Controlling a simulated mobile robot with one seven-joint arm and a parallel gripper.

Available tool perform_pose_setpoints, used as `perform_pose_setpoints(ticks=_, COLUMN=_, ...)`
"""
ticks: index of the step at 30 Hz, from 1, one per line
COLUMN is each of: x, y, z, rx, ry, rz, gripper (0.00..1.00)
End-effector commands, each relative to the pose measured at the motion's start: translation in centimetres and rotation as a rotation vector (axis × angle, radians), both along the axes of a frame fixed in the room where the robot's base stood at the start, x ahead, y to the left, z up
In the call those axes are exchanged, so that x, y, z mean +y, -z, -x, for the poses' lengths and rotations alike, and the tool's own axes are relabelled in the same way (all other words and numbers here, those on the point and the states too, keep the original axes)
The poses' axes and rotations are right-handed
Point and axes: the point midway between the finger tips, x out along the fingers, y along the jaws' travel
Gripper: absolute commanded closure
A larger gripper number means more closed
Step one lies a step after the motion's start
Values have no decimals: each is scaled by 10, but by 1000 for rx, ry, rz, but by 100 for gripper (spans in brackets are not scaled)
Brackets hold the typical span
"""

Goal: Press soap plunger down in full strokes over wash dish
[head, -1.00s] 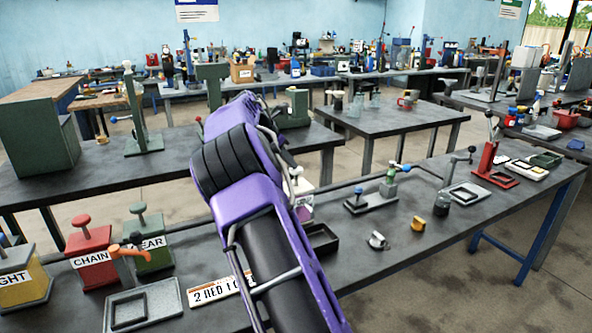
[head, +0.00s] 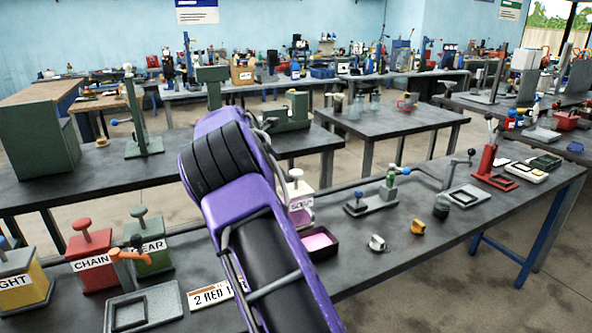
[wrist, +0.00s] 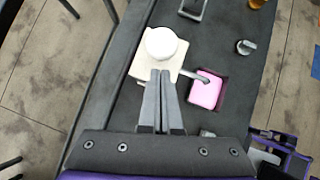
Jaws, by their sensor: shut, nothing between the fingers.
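The soap dispenser (head: 300,203) is a pale box labelled SOAP, partly hidden behind my purple arm. Its round white plunger head (head: 295,173) stands on top, and also shows in the wrist view (wrist: 161,43). A spout reaches from the dispenser over the square dark wash dish (head: 324,254), which holds pink soap (wrist: 206,91). My gripper (wrist: 160,73) is shut and empty. In the wrist view its fingertips overlap the dispenser top just below the plunger head; whether they touch it cannot be told. My arm hides the gripper in the head view.
Red CHAIN (head: 90,250), green (head: 147,245) and yellow (head: 22,280) dispensers stand to the left on the same bench. A grey tray (head: 145,306) and a number sign (head: 210,294) lie in front.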

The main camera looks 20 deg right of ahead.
Motion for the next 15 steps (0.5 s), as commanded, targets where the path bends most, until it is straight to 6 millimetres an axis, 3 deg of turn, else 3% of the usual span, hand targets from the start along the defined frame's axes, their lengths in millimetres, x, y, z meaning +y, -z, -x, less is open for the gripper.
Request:
perform_pose_setpoints(ticks=8, x=4, y=-7, z=0, rx=-3, ry=-2, rz=0, gripper=100)
perform_pose_setpoints(ticks=15, x=31, y=-46, z=9, rx=-5, ry=-4, rz=0, gripper=100)
